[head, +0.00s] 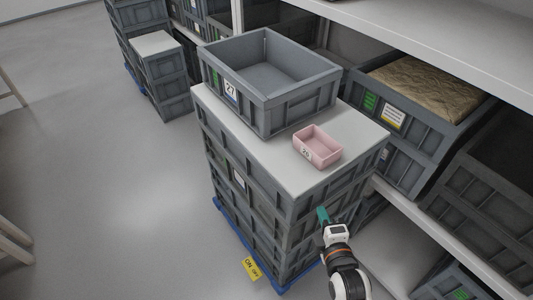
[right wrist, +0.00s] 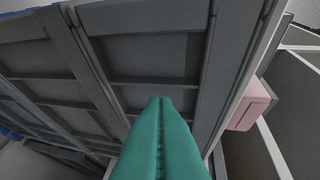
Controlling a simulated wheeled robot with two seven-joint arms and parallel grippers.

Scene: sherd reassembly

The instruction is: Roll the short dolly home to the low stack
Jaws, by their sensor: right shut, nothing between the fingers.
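A stack of grey crates with a pale lid (head: 222,121) stands on a blue dolly (head: 232,230) in the middle of the head view. A yellow ON/OFF tag (head: 251,268) shows at the dolly's near edge. A lower stack of grey crates with a pale lid (head: 155,43) stands farther back on the left. My right gripper (head: 322,215) has teal fingers, is shut and empty, and is at the near right side of the middle stack. In the right wrist view its fingers (right wrist: 160,102) point at ribbed grey crate walls (right wrist: 140,50); contact cannot be told. My left gripper is not in view.
An open grey crate marked 27 (head: 290,103) and a small pink box (head: 318,150) sit on the middle stack's lid. Shelving with crates and a tan padded one (head: 425,85) stands close on the right. Grey floor (head: 100,170) is clear on the left.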

